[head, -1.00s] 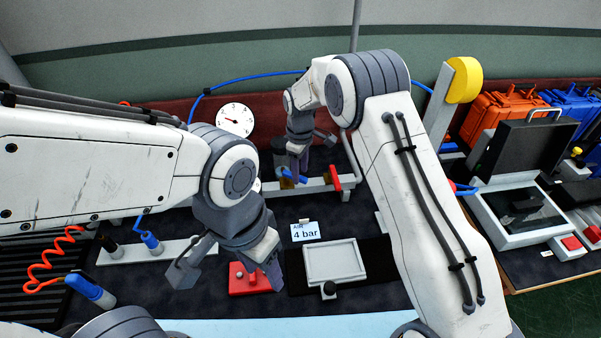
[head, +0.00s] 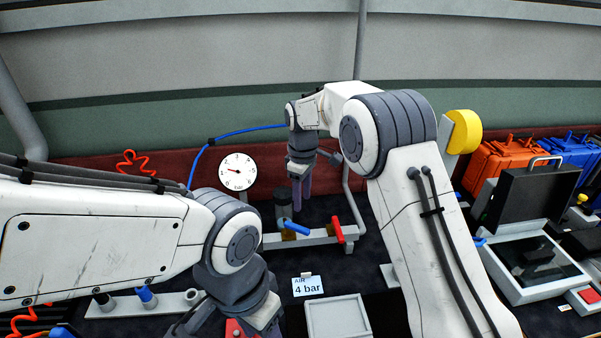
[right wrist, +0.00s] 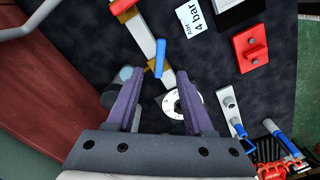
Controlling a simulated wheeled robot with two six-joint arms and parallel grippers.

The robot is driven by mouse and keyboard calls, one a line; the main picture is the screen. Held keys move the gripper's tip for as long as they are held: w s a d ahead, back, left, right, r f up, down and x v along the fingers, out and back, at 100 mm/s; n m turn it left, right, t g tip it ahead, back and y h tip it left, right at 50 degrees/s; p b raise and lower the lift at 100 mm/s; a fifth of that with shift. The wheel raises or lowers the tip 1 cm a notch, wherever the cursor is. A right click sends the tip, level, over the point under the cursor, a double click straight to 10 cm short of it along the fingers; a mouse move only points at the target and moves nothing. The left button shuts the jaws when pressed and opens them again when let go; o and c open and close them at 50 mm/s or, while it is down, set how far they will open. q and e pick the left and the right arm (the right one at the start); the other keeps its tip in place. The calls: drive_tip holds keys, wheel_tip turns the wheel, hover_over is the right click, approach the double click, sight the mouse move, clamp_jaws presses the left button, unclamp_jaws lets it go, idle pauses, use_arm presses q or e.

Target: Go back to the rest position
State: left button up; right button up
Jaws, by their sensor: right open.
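My right gripper (head: 300,195) hangs fingers-down above the valve rail, open and empty. In the right wrist view the two purple fingers (right wrist: 157,82) stand apart with nothing between the tips. The blue valve handle (head: 295,227) is below the fingers, apart from them; it also shows in the right wrist view (right wrist: 159,57). The red handle (head: 337,229) is farther right on the same rail. My left gripper (head: 240,312) is low in the head view, over the red block (head: 234,328); its fingertips are cut off or hidden.
A white gauge (head: 238,172) stands left of the valve rail (head: 312,239). An "AIR 4 bar" card (head: 308,286) and a grey tray (head: 338,300) lie in front. Orange (head: 500,165) and blue cases and an open black case (head: 535,195) stand at right.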

drive_tip(key=s+a+r+m, duration=0.15)
drive_tip(key=s+r, duration=0.25)
drive_tip(key=s, duration=0.5)
drive_tip(key=s+a+r+m, duration=0.1)
drive_tip(key=s+a+r, duration=0.15)
drive_tip(key=s, duration=0.55)
drive_tip(key=s+d+m, duration=0.1)
drive_tip(key=s+d, duration=0.2)
drive_tip(key=s, duration=0.7)
drive_tip(key=s+d+m+y, duration=0.1)
drive_tip(key=s+d, duration=0.2)
drive_tip(key=s, duration=0.6)
drive_tip(key=shift+s+f, duration=0.4)
drive_tip(key=shift+f, duration=0.05)
